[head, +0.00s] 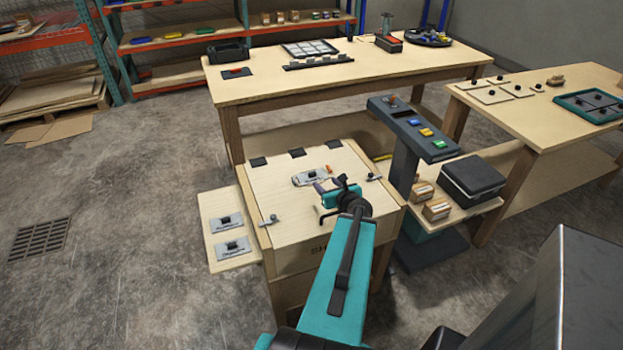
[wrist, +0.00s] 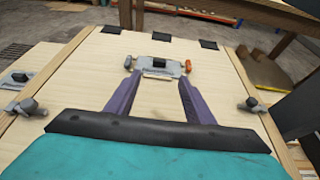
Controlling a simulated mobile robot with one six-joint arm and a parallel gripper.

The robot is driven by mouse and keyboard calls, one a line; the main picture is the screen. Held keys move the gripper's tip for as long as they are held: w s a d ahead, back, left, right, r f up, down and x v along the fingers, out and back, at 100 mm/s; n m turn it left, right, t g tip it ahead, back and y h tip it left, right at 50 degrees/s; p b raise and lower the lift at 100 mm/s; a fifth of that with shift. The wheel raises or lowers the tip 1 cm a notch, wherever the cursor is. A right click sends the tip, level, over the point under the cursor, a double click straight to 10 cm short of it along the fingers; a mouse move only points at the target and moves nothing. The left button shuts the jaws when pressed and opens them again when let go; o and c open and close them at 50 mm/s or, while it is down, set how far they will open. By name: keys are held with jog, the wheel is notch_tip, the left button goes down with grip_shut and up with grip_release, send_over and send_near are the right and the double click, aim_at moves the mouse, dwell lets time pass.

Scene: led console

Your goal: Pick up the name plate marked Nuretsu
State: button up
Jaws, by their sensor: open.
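A grey name plate (head: 308,179) with a dark block on it lies on top of the wooden crate; it also shows in the wrist view (wrist: 152,64). Its lettering is too small to read. Two more grey plates with dark knobs, an upper one (head: 227,223) and a lower one (head: 234,249), lie on the side shelf left of the crate. Their lettering is too blurred for me to tell which says Nuretsu. My gripper (wrist: 159,76) is open, its purple fingers pointing at the crate-top plate. The fingertips are close to its near edge, with nothing visibly held.
The crate top (head: 275,196) carries dark pads along its far edge and latches at its left (head: 269,220) and right (head: 373,176) sides. A console with coloured buttons (head: 413,124) stands close on the right. A long workbench (head: 270,88) stands behind. Floor at left is clear.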

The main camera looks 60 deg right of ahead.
aim_at(313, 173)
jog(key=shift+b+x, duration=1.35)
jog(key=shift+b, duration=4.15)
jog(key=shift+f+b, duration=0.25)
jog(key=shift+b, duration=0.05)
jog(key=shift+b+x, duration=1.1)
jog(key=shift+x, duration=0.1)
jog(key=shift+w+d+f, duration=0.1)
jog(key=shift+w+d, duration=0.4)
jog(key=shift+w, duration=0.1)
jog(key=shift+x, duration=0.8)
jog(key=shift+x, duration=2.6)
jog(key=c, duration=1.1)
